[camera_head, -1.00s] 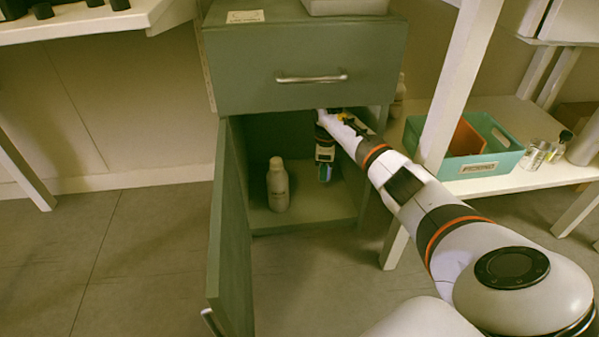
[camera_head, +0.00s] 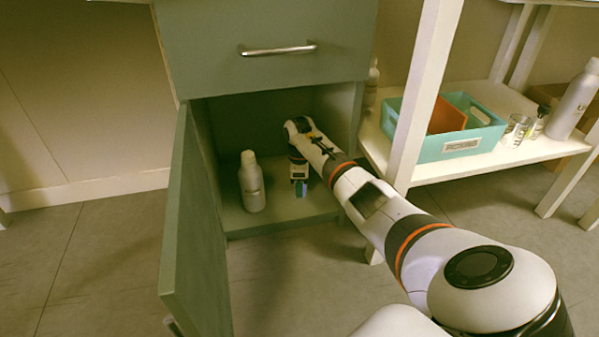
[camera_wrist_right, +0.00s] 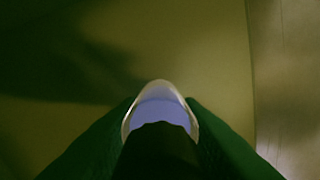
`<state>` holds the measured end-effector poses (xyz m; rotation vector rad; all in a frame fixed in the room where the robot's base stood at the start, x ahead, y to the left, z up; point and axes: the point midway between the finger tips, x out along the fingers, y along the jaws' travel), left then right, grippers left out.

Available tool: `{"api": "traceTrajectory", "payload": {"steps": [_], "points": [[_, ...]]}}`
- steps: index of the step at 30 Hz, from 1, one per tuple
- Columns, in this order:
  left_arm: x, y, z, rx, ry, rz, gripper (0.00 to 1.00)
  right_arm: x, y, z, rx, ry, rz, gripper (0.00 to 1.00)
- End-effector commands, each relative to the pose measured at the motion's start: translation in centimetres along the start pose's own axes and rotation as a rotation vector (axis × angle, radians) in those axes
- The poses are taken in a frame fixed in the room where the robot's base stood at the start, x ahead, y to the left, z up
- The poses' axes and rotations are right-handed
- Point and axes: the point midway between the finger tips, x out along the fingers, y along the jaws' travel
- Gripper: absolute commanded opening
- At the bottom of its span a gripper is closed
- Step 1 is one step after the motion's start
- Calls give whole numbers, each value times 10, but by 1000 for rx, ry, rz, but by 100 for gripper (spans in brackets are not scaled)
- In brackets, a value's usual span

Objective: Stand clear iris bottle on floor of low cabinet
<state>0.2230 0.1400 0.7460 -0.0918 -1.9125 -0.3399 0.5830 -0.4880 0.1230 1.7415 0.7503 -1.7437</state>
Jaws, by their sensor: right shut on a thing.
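The low cabinet (camera_head: 335,205) stands with its door open to the left. My right arm reaches inside it, and my right gripper (camera_head: 300,186) points down close to the cabinet floor. The right gripper is shut on a small bottle with a bluish-violet content, the clear iris bottle (camera_wrist_right: 160,112), which shows between the dark fingers in the right wrist view. In the head view it is mostly hidden by the fingers. I cannot tell whether its base touches the floor. My left gripper is not in view.
A white bottle (camera_head: 252,184) stands on the cabinet floor left of the gripper. The open door (camera_head: 196,235) bounds the left side. On the right, a white shelf (camera_head: 470,165) holds a teal bin (camera_head: 455,146), small glass bottles (camera_head: 517,130) and a grey-white bottle (camera_head: 574,104).

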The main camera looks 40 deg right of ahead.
Motion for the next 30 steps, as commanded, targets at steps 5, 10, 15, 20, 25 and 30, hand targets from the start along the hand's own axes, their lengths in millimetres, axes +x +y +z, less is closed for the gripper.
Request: {"api": "traceTrajectory", "payload": {"steps": [5, 10, 15, 20, 25, 30], "points": [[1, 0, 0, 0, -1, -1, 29, 2, 0, 0, 0, -1, 0, 5], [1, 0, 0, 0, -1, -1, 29, 2, 0, 0, 0, 0, 0, 54], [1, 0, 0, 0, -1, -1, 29, 2, 0, 0, 0, 0, 0, 54], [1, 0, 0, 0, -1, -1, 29, -1, 0, 0, 0, 1, 1, 54], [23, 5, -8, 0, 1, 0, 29, -29, 1, 1, 0, -2, 3, 54], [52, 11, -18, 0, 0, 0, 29, -67, 1, 1, 0, -1, 3, 54]]}}
